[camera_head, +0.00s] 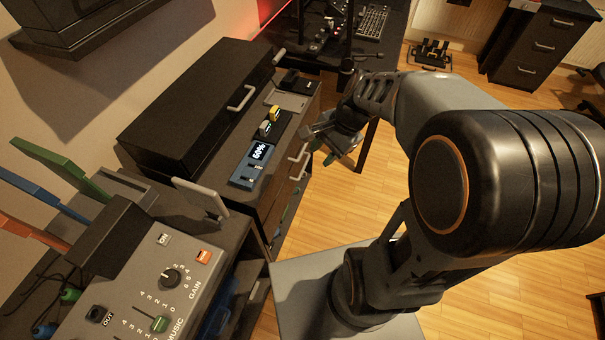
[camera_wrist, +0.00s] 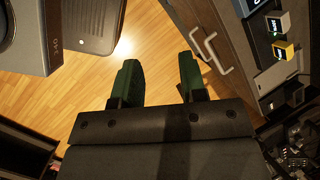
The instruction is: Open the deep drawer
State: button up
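The dark cabinet (camera_wrist: 188,12) has two pale bar handles on its front, one (camera_wrist: 205,46) and another (camera_wrist: 221,58) close beside it in the wrist view. In the head view the handles (camera_head: 299,160) sit one above the other, below the countertop. I cannot tell which drawer is the deep one; both look closed. My gripper (camera_head: 328,152) is beside the cabinet front, right of the handles in the head view. In the wrist view its green-padded fingers (camera_wrist: 160,75) are apart with only floor between them. The gripper is empty and does not touch a handle.
A long black case (camera_head: 205,105) with a handle stands on the cabinet top, behind a blue display box (camera_head: 252,163) and small blocks (camera_head: 268,122). A grey control panel (camera_head: 150,275) is at lower left. Another drawer unit (camera_head: 535,50) stands far right. The wooden floor (camera_head: 350,215) is open.

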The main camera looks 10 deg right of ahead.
jog(key=w+d+f+m+y+b, duration=0.1)
jog(key=w+f+m+y+b, duration=0.35)
jog(key=f+m, duration=0.5)
jog(key=m+t+y+b, duration=0.4)
jog(key=m+t+b, duration=0.55)
jog(key=m, duration=1.15)
send_near(304, 167)
jog(key=shift+g, duration=0.55)
jog(key=b+x, duration=0.4)
jog(key=x, duration=0.6)
jog(key=shift+w+f+b, duration=0.1)
jog(key=shift+w+b, duration=0.1)
jog(key=shift+b, duration=0.15)
jog(key=shift+c, duration=0.3)
grip_shut()
